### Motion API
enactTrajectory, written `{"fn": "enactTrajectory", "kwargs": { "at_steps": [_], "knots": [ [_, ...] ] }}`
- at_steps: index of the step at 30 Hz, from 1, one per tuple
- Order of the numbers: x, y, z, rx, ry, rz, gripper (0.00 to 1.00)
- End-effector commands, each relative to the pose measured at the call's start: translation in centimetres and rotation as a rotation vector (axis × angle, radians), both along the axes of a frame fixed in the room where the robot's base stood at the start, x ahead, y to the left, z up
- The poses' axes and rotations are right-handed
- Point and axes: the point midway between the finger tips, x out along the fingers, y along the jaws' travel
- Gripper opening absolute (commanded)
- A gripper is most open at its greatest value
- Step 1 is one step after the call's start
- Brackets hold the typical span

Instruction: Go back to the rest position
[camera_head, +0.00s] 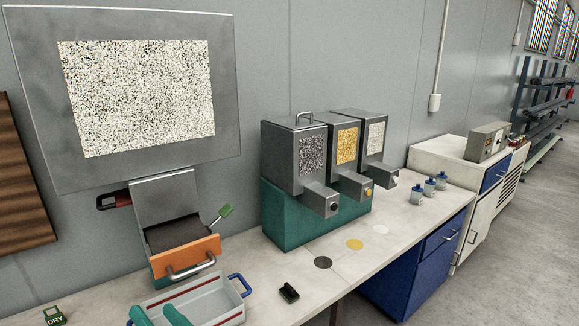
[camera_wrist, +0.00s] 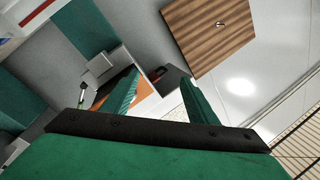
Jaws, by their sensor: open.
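The teal fingertips of my gripper (camera_head: 155,309) show at the bottom edge of the head view, in front of the grey tray (camera_head: 205,298) with blue handles. In the wrist view my gripper (camera_wrist: 159,79) has its two teal fingers apart, with nothing seen between them. The rest of my arm is out of the head view. I cannot tell the exact gap between the fingers and the tray.
An orange-fronted unit (camera_head: 186,258) stands behind the tray. Three hoppers (camera_head: 301,160) sit on a teal stand to its right. A black object (camera_head: 289,292) lies right of the tray. Small bottles (camera_head: 429,187) and a green DRY block (camera_head: 54,315) stand on the bench.

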Motion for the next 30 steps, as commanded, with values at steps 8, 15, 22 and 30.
{"fn": "enactTrajectory", "kwargs": {
  "at_steps": [8, 15, 22, 30],
  "knots": [
    [0.3, -3.7, -3.4, 0.141, 0.027, -0.227, 0.53],
    [-1.3, -7.6, -8.7, 0.161, 0.066, -0.432, 0.53],
    [-5.0, -11.4, -14.7, 0.093, 0.106, -0.612, 0.53],
    [-11.7, -16.0, -21.1, -0.084, 0.132, -0.777, 0.53]
  ]
}}
